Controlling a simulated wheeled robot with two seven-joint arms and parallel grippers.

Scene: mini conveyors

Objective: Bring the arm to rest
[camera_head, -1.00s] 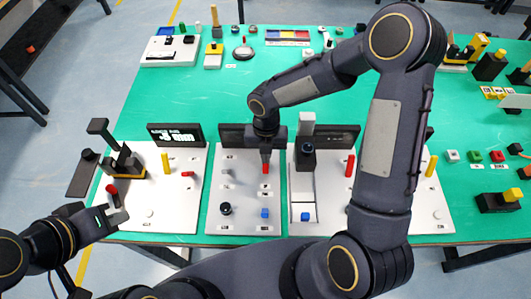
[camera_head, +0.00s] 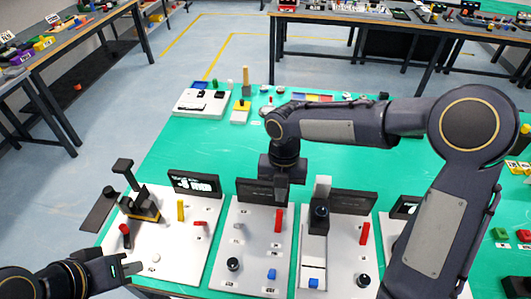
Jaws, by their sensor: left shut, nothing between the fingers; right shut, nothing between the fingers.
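My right arm reaches in from the right, across the green table (camera_head: 215,150). Its gripper (camera_head: 281,200) points down over the back of the middle white panel (camera_head: 250,252), near a red upright peg (camera_head: 278,220). The fingers are shut with nothing seen between them. My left gripper (camera_head: 130,267) is low at the left, by the front edge of the left white panel (camera_head: 180,258). It is shut and empty. The rest of the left arm runs off the bottom left.
A black and yellow device (camera_head: 140,206) and a yellow peg (camera_head: 180,210) stand on the left panel. A third white panel (camera_head: 338,262) carries a dark knob tower (camera_head: 320,212).

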